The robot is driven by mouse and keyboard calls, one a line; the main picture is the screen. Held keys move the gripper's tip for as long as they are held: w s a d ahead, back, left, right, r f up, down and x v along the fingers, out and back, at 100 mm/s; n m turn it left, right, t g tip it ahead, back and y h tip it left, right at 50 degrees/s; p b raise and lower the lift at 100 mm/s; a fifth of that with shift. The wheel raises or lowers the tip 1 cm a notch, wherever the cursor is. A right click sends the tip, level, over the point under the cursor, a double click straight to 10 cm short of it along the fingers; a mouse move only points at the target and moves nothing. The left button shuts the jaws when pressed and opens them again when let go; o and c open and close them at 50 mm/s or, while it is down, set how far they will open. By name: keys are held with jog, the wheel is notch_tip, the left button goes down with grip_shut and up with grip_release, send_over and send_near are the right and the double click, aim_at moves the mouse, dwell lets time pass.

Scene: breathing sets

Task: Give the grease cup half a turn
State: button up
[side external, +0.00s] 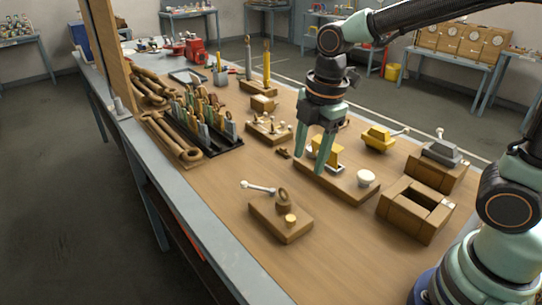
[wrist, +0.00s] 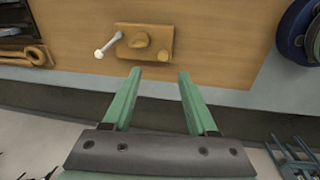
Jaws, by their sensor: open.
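My gripper (side external: 309,168) is open and empty, its two green fingers pointing down above the bench, behind and to the right of a small wooden block (side external: 267,222). The block carries a short round brass cap (side external: 290,220), which looks like the grease cup, an upright brown ring-like part (side external: 283,197) and a lever with a pale ball end (side external: 258,187). In the wrist view the block (wrist: 126,52) lies beyond the open fingertips (wrist: 160,73), with the lever (wrist: 108,45) at its left. Nothing is between the fingers.
A wooden board with a white knob (side external: 366,178) and a yellow part stands beside my gripper. An open wooden box (side external: 415,208) is at the right. A black rack (side external: 200,135) of tools and large wrenches (side external: 172,138) lie at the left. The bench front is clear.

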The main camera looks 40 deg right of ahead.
aim_at(290, 218)
jog(key=a+f+n, duration=0.1)
jog(key=f+n, duration=0.1)
jog(key=f, duration=0.3)
jog(key=w+a+f+n+g, duration=0.1)
jog(key=f+n, duration=0.1)
jog(key=f, duration=0.3)
jog(key=a+f+n, duration=0.1)
jog(key=f+n, duration=0.1)
jog(key=f, duration=0.3)
jog(key=shift+w+f, duration=0.15)
jog(key=shift+f, duration=0.15)
grip_shut()
